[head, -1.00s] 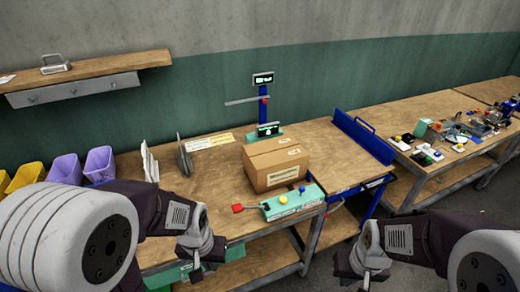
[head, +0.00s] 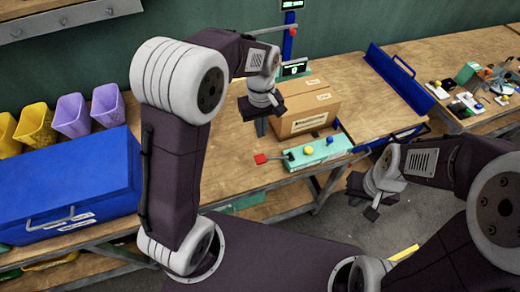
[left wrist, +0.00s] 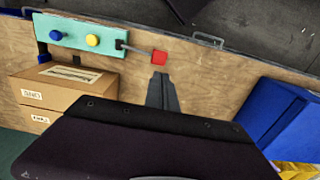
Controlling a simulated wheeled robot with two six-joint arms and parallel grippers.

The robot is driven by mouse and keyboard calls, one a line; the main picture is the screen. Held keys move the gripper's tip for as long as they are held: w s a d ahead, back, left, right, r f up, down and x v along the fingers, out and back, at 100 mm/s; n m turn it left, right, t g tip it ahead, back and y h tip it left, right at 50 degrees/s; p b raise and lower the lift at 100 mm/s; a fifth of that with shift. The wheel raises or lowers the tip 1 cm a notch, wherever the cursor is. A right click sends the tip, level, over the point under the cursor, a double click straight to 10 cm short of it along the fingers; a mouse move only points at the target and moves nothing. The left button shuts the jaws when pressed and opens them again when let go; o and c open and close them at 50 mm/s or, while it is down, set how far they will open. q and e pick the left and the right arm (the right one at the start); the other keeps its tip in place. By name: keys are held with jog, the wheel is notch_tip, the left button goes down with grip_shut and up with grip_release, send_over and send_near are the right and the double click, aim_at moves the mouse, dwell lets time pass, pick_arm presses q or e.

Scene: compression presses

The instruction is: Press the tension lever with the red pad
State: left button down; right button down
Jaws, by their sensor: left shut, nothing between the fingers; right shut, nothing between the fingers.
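The red pad (head: 260,159) is on the end of a thin lever that sticks out to the left of a teal control box (head: 320,150) on the wooden bench. It also shows in the left wrist view (left wrist: 159,57). My left gripper (head: 261,130) is shut and empty, pointing down above the bench, just behind the pad in the head view. In the left wrist view its fingers (left wrist: 161,78) point towards the pad, with no clear contact. My right gripper (head: 371,213) is shut and empty, off the bench's front edge at the right.
A cardboard box (head: 302,110) stands right behind the control box, close to my left gripper. The control box carries blue and yellow knobs. A blue bin (head: 60,190) stands at the left, with purple and yellow bins behind. The bench left of the pad is clear.

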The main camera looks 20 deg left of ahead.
aim_at(260, 159)
pick_arm(q)
notch_tip(260, 159, down, 14)
jog(key=shift+w+a+f+p, duration=0.1)
jog(key=shift+w+a+p, duration=0.05)
jog(key=shift+p, duration=0.4)
